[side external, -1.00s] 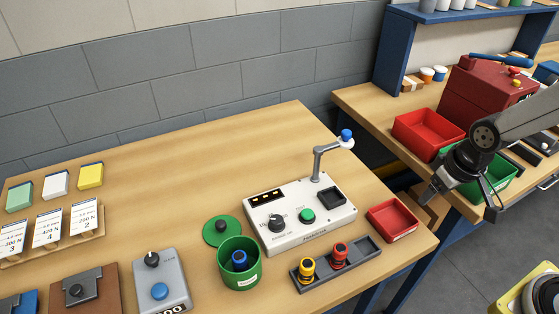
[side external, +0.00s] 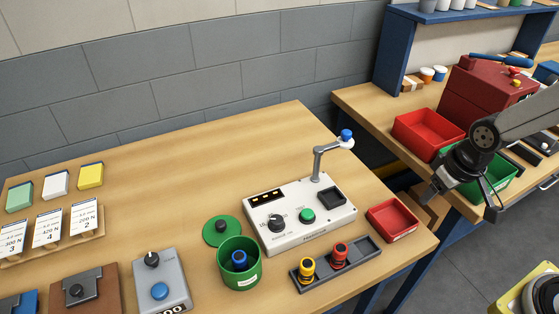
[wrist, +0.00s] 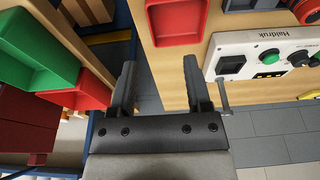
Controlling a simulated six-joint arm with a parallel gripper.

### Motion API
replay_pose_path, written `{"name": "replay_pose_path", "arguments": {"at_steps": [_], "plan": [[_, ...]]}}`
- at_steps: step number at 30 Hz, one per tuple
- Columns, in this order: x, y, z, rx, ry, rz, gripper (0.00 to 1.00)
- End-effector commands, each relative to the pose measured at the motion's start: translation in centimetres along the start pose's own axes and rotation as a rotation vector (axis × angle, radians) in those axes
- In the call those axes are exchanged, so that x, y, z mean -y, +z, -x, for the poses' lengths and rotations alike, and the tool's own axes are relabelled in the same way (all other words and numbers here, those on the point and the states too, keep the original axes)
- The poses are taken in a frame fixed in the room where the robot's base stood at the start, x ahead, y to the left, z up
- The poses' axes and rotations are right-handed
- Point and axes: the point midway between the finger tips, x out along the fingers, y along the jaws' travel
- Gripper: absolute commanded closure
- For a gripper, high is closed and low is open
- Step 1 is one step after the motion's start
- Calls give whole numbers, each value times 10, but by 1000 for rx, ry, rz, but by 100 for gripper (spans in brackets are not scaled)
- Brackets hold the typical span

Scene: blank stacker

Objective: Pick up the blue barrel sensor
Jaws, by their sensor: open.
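The blue barrel sensor (side external: 239,260) stands inside a green round tub (side external: 250,280) near the front of the table in the side view. Its lower part is hidden by the tub wall. My gripper (side external: 426,196) is at the right, off the table's right edge and well apart from the sensor. In the wrist view my gripper (wrist: 160,80) has its two fingers spread with nothing between them. The sensor is not seen in the wrist view.
A white tester box (side external: 285,228) with a bent post, a dark tray (side external: 372,247) with yellow and red barrel sensors, and a red bin (side external: 392,221) stand between my gripper and the tub. A green lid (side external: 215,232) lies behind the tub. The table's back middle is clear.

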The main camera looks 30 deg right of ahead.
Motion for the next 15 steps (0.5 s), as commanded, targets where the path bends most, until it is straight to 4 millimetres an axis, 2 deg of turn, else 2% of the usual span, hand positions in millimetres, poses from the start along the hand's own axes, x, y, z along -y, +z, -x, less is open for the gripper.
{"name": "replay_pose_path", "arguments": {"at_steps": [8, 11, 15], "plan": [[1, -2, 0, 1, -1, 3, 37], [6, -7, -1, 4, -4, 15, 37], [20, -24, -3, 17, -14, 53, 37]]}}
